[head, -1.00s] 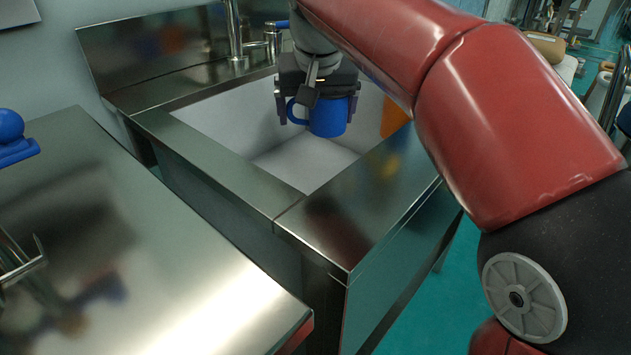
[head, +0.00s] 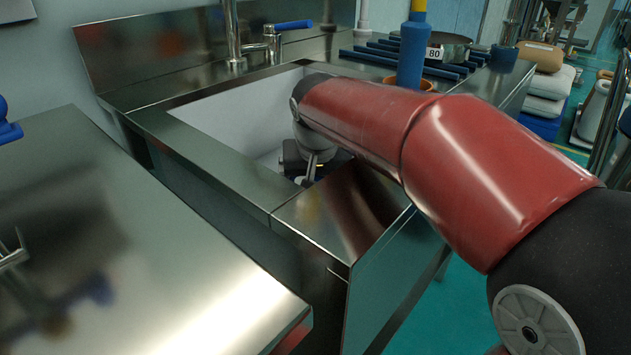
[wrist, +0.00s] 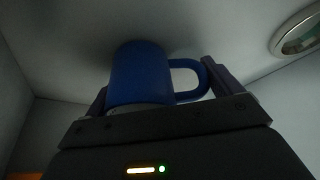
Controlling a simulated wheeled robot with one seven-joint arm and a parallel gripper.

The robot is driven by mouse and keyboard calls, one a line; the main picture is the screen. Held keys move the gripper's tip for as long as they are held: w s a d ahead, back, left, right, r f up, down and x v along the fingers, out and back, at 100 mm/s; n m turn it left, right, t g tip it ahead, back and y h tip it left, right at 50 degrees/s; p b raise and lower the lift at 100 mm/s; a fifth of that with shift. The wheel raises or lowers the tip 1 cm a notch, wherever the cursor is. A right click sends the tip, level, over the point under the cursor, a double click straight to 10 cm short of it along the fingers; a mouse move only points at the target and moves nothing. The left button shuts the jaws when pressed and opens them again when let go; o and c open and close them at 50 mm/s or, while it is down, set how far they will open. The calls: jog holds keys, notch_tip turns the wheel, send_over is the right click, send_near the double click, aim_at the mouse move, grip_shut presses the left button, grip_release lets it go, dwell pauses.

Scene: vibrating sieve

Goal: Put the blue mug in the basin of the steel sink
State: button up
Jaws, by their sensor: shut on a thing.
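The blue mug (wrist: 140,75) is between the fingers of my gripper (wrist: 155,90) in the wrist view, its handle toward the right finger. My gripper is shut on it, down inside the white basin of the steel sink (head: 222,122). The mug appears close to the basin floor (wrist: 65,45); whether it touches cannot be told. In the head view my gripper (head: 308,170) is partly hidden by my arm and the basin's front rim, and the mug is hidden.
A round metal drain (wrist: 300,32) shows at the upper right of the wrist view. A tap with a blue lever (head: 275,40) stands behind the basin. A blue upright cylinder (head: 411,55), blue bars and a round pan (head: 440,46) are on the right side of the counter. A steel table (head: 130,260) is at front left.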

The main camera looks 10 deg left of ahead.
jog(key=o, duration=0.7)
jog(key=p+v, duration=0.1)
jog(key=v, duration=1.1)
jog(key=shift+r, duration=0.15)
